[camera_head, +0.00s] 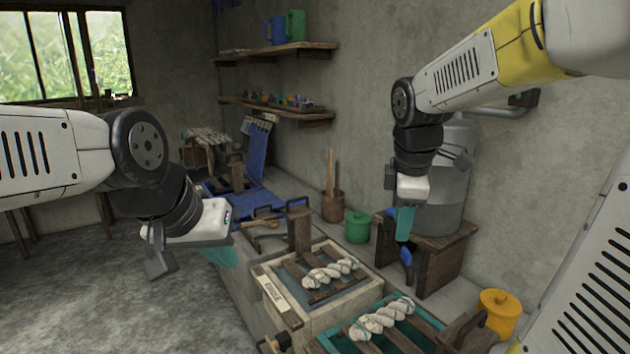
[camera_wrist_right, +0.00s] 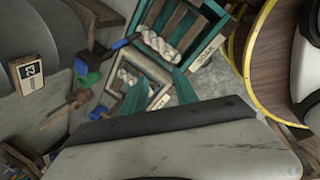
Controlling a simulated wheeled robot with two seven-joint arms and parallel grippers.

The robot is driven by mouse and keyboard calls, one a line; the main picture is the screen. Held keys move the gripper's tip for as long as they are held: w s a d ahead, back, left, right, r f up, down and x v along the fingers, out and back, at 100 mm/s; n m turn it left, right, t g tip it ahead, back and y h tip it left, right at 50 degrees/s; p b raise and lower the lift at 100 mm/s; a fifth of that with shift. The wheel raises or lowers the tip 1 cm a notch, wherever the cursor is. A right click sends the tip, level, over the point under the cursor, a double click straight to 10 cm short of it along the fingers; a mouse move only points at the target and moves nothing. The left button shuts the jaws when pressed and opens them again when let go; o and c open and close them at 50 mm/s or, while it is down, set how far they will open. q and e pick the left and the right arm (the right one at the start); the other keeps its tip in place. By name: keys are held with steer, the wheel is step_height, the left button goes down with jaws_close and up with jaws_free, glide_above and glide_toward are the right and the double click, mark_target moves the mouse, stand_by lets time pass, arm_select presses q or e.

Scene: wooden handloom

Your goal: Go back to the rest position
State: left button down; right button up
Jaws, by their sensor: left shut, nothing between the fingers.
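My left gripper (camera_head: 222,257), with teal fingers, is shut and empty. It hangs in the air left of the wooden crate, near the bench's left edge. My right gripper (camera_head: 404,224) points downward in front of the grey metal drum, above the bench. In the right wrist view its two teal fingers (camera_wrist_right: 159,92) stand apart with nothing seen between them. The lower part of that view is filled by my own gripper body.
A pale wooden crate (camera_head: 276,296) and a teal crate (camera_head: 333,342) hold twisted yarn hanks. A green pot (camera_head: 357,227), a yellow pot (camera_head: 499,312) and a grey drum (camera_head: 456,180) stand along the wall. The floor at left (camera_head: 130,300) is clear.

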steer(key=s+a+m+t+y, duration=0.2)
steer(key=s+a+m+t, duration=0.1)
steer(key=s+m, duration=0.9)
steer(key=m, duration=0.3)
steer(key=shift+y, duration=0.4)
